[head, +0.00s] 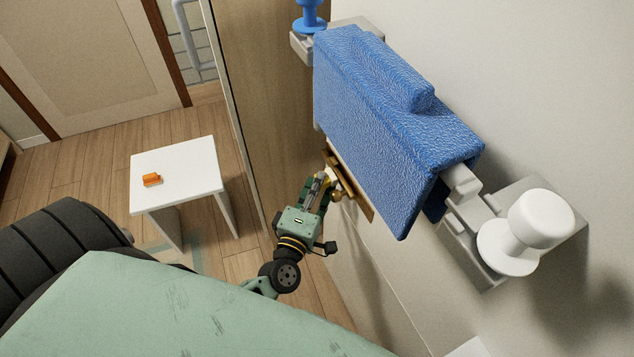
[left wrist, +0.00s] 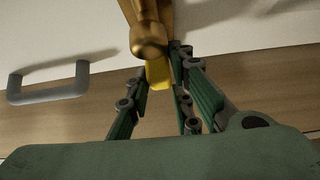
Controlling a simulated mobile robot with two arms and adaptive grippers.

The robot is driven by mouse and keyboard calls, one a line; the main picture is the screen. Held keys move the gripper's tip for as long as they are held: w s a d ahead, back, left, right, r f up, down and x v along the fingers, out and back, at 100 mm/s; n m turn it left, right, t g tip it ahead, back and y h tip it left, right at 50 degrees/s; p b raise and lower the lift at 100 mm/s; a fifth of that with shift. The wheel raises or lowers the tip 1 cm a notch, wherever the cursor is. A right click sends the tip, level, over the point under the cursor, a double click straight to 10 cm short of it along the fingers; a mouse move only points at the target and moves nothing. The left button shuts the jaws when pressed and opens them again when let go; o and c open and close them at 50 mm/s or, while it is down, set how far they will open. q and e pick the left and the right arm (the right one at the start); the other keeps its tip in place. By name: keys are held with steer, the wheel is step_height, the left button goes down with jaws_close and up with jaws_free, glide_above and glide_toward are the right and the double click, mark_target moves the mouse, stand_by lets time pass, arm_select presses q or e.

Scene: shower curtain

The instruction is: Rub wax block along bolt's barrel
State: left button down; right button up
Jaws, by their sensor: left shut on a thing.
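My left gripper (head: 322,186) is shut on a small yellow wax block (left wrist: 158,76), which shows between the fingertips in the left wrist view. The brass bolt (left wrist: 149,38) with its rounded knob is just in front of the fingertips there, overlapping the top of the block. I cannot tell whether block and bolt touch. In the head view the brass bolt (head: 337,195) is beside the gripper, under the blue towel, and partly hidden. My right gripper is not in view.
A blue towel (head: 385,120) hangs on a wall rail just above the left gripper. A white knobbed wall mount (head: 540,220) is at right. A white table (head: 180,165) with an orange object (head: 152,180) stands at left. A grey handle (left wrist: 48,83) shows in the left wrist view.

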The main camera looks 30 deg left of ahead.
arm_select(q)
steer(key=s+a, duration=0.4)
steer(key=s, duration=0.1)
steer(key=shift+s, duration=0.35)
steer(key=shift+w, duration=0.1)
stand_by(0.3)
steer(key=w+a+b, duration=0.2)
steer(key=w+b, duration=0.1)
steer(key=w, duration=0.6)
steer(key=s+d+p, duration=0.1)
steer(key=s+d, duration=0.3)
steer(key=d, duration=0.1)
steer(key=shift+s, duration=0.15)
